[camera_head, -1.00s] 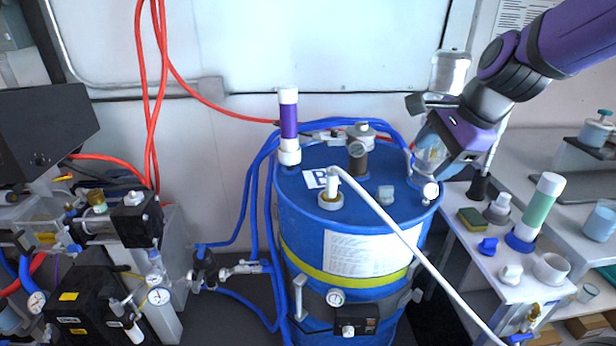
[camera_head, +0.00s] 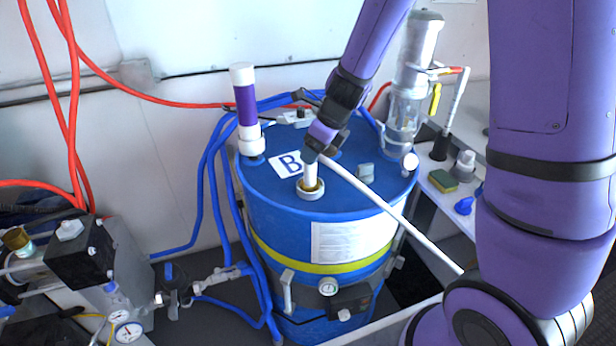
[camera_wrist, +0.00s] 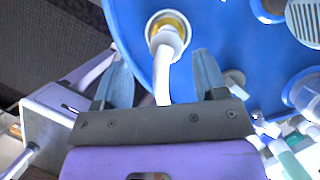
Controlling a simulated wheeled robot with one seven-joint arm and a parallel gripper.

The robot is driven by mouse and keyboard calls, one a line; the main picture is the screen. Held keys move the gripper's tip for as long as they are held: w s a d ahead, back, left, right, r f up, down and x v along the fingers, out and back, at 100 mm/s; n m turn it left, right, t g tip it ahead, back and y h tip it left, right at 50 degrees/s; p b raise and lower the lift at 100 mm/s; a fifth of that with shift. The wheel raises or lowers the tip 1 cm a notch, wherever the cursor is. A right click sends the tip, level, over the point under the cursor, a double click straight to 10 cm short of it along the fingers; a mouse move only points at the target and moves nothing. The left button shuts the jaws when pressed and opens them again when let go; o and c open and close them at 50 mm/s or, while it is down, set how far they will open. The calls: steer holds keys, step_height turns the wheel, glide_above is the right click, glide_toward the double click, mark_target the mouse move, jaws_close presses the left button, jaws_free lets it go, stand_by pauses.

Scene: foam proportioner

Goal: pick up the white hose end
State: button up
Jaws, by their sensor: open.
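The white hose end (camera_head: 310,177) stands upright in a round white fitting (camera_head: 311,192) with a brass-coloured inside, on the blue drum's lid. From there the white hose (camera_head: 385,203) bends over and slopes down to the right. My gripper (camera_head: 312,157) is right above the hose's bend. In the wrist view my gripper (camera_wrist: 162,68) is open, with one blue-grey finger on each side of the white hose (camera_wrist: 163,75). The fitting (camera_wrist: 167,33) lies just beyond the fingertips. Neither finger clearly touches the hose. The head view hides the fingers' exact contact.
The blue drum (camera_head: 265,215) carries a purple-and-white tube (camera_head: 246,108) at its left rim and a clear cylinder (camera_head: 405,115) at its right. Blue hoses (camera_head: 200,210) run around it. A side table with a sponge (camera_head: 442,181) stands at right.

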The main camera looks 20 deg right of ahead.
mark_target(310, 172)
steer(key=shift+d+x, duration=0.15)
steer(key=shift+x, duration=0.75)
steer(key=shift+d+x, duration=0.15)
steer(key=shift+x, duration=0.75)
steer(key=shift+d+x, duration=0.2)
steer(key=shift+x, duration=0.7)
steer(key=shift+w+a+f, duration=0.15)
steer(key=shift+w+f, duration=0.05)
steer(key=shift+f, duration=0.3)
steer(key=c, duration=1.1)
steer(key=shift+r, duration=0.25)
